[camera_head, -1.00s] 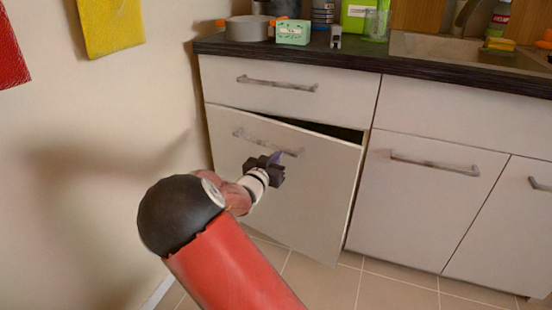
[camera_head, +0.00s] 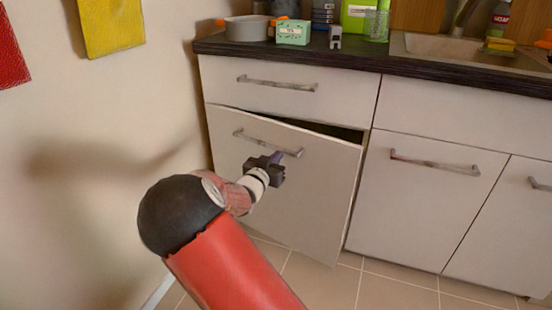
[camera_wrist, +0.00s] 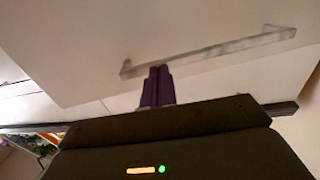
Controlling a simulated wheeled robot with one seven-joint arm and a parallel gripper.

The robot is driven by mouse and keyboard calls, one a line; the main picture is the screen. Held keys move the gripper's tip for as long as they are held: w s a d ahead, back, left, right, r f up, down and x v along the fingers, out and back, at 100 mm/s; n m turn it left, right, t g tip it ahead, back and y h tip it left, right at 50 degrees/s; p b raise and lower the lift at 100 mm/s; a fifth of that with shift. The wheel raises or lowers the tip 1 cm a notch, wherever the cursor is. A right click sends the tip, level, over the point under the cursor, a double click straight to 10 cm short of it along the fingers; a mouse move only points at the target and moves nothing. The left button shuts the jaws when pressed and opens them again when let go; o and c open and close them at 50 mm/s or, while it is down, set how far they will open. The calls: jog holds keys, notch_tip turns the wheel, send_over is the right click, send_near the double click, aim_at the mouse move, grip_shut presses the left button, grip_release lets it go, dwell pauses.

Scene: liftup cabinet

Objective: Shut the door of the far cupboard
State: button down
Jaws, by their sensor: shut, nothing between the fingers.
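The cupboard door (camera_head: 310,205) is the white panel below the drawer at the left end of the counter. It stands partly open, with a dark gap (camera_head: 335,131) along its top, widest toward the right. Its bar handle (camera_head: 252,141) runs across its upper part and also shows in the wrist view (camera_wrist: 215,50). My gripper (camera_head: 278,157) is in front of the door near the right end of the handle. In the wrist view its purple fingers (camera_wrist: 158,84) are together and empty, close to one end of the handle. I cannot tell whether they touch the door.
A closed drawer (camera_head: 300,90) is above the door, and a closed cupboard (camera_head: 430,195) is to its right. The dark counter (camera_head: 300,57) holds a pot (camera_head: 247,29) and a green box (camera_head: 293,33). A wall is close on the left; tiled floor (camera_head: 390,290) lies below.

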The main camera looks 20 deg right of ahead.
aim_at(290, 147)
jog(key=shift+w+d, duration=0.15)
jog(key=shift+d, duration=0.05)
jog(key=shift+w+d, duration=0.2)
jog(key=shift+w, duration=0.05)
jog(key=shift+w+d, duration=0.1)
jog(key=shift+d, duration=0.1)
jog(key=shift+s+d+b+x, duration=0.1)
jog(key=shift+b+x, duration=0.15)
jog(key=shift+x, duration=0.8)
jog(key=shift+s+d+b+x, duration=0.15)
jog(key=shift+b+x, duration=0.15)
jog(key=shift+x, duration=0.7)
jog(key=shift+s+d+b+x, duration=0.1)
jog(key=shift+b+x, duration=0.15)
jog(key=shift+x, duration=0.8)
jog(key=shift+d+p+v, duration=0.2)
jog(key=shift+p+v, duration=0.65)
jog(key=shift+v, duration=3.65)
jog(key=shift+s, duration=0.2)
